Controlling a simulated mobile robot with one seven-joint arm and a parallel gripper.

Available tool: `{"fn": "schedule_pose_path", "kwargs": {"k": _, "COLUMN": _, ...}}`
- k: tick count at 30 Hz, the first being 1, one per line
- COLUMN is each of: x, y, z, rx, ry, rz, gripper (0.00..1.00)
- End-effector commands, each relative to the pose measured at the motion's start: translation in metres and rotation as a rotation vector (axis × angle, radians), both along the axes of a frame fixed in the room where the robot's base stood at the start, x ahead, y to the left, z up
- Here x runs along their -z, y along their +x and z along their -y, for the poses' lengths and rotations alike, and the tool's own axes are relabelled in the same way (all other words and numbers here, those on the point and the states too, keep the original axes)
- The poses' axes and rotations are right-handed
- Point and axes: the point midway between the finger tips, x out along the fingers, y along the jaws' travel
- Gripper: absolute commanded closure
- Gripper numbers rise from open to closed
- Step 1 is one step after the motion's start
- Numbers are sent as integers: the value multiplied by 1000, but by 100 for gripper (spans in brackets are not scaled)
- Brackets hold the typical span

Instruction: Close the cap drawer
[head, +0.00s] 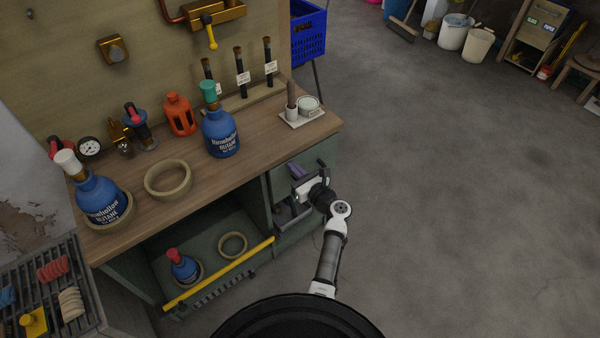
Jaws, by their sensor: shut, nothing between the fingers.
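My gripper (306,187) is at the front of the right-hand section of the green workbench cabinet, under the worktop. It is shut and empty. A small drawer (289,213) there stands partly out, with a purple item (297,171) showing beside my gripper. My wrist hides much of this drawer, so I cannot tell how far out it is or whether my fingers touch it. To its left, a wide compartment with a yellow front bar (220,273) stands open. It holds a blue bottle with a red cap (184,267) and a ring (232,245).
The wooden worktop (190,205) carries blue demijohns (220,137) (103,201), a loose ring (168,179), an orange canister (180,115) and a small tray (302,119) near the right edge. A blue crate (307,35) stands behind. The floor to the right is clear.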

Motion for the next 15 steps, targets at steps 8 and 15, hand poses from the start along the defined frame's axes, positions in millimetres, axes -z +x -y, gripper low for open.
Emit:
{"fn": "schedule_pose_path", "kwargs": {"k": 8, "x": 0, "y": 0, "z": 0, "rx": 0, "ry": 0, "rz": 0, "gripper": 100}}
{"fn": "schedule_pose_path", "kwargs": {"k": 15, "x": 1, "y": 19, "z": -14, "rx": -2, "ry": 1, "rz": 2, "gripper": 100}}
